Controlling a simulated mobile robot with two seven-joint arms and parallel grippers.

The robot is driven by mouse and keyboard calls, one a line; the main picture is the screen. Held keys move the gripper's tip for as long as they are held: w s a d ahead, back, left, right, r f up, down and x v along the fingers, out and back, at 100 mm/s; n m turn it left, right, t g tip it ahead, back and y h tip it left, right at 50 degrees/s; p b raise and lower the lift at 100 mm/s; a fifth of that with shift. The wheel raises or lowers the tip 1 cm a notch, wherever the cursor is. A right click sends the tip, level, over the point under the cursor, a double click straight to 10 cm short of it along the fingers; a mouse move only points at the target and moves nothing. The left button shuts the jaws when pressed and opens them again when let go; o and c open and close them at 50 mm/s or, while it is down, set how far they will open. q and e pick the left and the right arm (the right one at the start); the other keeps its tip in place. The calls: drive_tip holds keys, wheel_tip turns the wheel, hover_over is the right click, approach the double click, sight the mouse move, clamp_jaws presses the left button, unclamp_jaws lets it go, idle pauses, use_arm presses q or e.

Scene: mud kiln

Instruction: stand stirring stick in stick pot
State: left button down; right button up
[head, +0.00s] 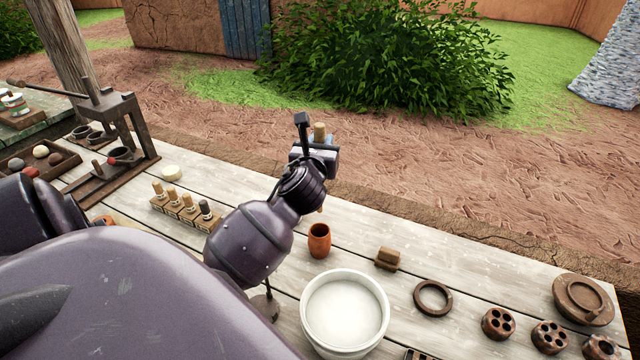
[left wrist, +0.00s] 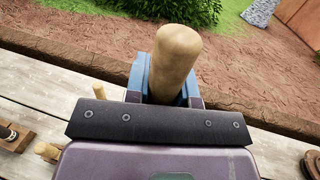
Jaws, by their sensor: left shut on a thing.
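My left gripper (head: 316,152) is shut on a pale wooden stick (head: 319,131), which looks like the stirring stick. The stick's rounded top stands out above the jaws, and it shows large between the blue fingers in the left wrist view (left wrist: 177,62). The stick looks close to upright. A bit of its lower part peeks out below the wrist; the rest is hidden. The small orange-brown clay cup, likely the stick pot (head: 319,241), stands on the table below the gripper in the head view. The stick looks apart from it. My right gripper is not in view.
A white bowl of pale liquid (head: 384,322) stands in front of the pot. A brown block (head: 387,258) and a dark ring (head: 433,298) lie to the right. A rack of stamps (head: 184,208) and a wooden press (head: 118,140) are left.

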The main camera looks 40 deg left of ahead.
use_arm(q)
wheel_tip(320, 180, down, 16)
drive_tip(key=b, duration=0.3)
drive_tip(key=shift+b, duration=0.3)
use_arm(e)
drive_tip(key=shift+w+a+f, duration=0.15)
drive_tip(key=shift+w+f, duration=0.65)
use_arm(q)
drive_tip(key=c, duration=1.4)
unclamp_jaws()
drive_tip(key=shift+f, duration=0.1)
drive_tip(key=o, duration=0.4)
drive_tip(key=shift+o, duration=0.2)
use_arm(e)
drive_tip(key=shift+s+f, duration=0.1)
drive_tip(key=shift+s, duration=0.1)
